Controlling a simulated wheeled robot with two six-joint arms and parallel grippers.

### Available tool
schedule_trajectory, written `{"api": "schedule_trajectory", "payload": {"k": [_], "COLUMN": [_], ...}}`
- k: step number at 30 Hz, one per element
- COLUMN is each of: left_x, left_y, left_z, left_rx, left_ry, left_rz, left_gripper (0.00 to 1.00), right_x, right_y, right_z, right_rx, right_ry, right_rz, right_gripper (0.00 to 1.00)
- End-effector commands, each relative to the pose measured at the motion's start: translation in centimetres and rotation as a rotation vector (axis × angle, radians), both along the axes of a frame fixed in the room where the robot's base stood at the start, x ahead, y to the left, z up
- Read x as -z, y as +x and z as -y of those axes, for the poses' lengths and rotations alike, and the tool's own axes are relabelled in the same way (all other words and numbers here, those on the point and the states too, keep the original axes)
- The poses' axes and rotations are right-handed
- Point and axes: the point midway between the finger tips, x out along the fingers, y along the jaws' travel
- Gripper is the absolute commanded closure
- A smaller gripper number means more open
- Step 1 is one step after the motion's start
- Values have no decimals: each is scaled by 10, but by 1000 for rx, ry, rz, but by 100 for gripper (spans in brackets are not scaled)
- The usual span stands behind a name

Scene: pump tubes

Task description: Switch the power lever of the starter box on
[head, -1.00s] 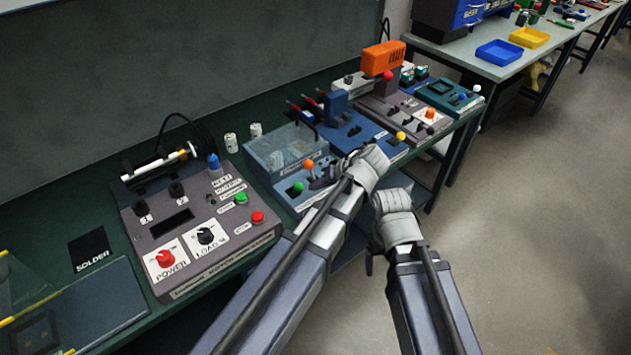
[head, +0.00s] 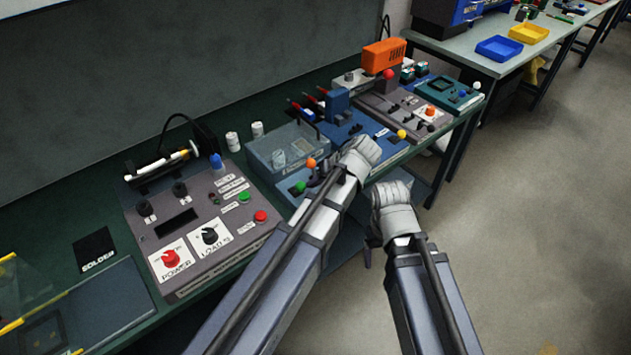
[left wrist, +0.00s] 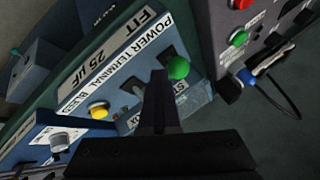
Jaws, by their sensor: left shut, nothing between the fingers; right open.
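The starter box (head: 280,163) stands on the bench with a clear cover. An orange ball knob (head: 311,163) and a green ball knob (head: 300,187) are at its front. In the left wrist view, a green ball (left wrist: 178,68) sits beside a partly hidden label starting "ST". Which knob tops the power lever I cannot tell. My left gripper (head: 316,180) is shut and empty, just right of the green knob; its fingers (left wrist: 158,80) show close to the green ball in the wrist view, contact unclear. My right gripper (head: 368,254) is open and empty, off the bench front.
The grey box (head: 205,235) with POWER and LOAD knobs stands to the left. A blue box with a yellow ball (head: 401,134) and further boxes stand to the right. The floor in front is clear.

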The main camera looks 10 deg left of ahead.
Motion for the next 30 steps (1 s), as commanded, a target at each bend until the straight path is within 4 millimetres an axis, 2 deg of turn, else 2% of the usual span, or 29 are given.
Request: {"api": "schedule_trajectory", "payload": {"k": [11, 19, 27, 30], "left_x": [-10, -19, -19, -19], "left_y": [7, 19, 30, 27], "left_z": [-8, -21, -37, -35], "left_rx": [-3, -5, -1, 1], "left_ry": [-80, -237, -259, -258], "left_rz": [-64, -184, -200, -200], "left_gripper": [100, 100, 100, 100], "right_x": [-22, -47, -49, -48], "right_y": [0, 0, 0, 0], "right_z": [0, 0, 0, 0], "right_rx": [0, 0, 0, 0], "right_ry": [0, 0, 0, 0], "right_rz": [0, 0, 0, 0], "right_gripper": [22, 22, 22, 22]}}
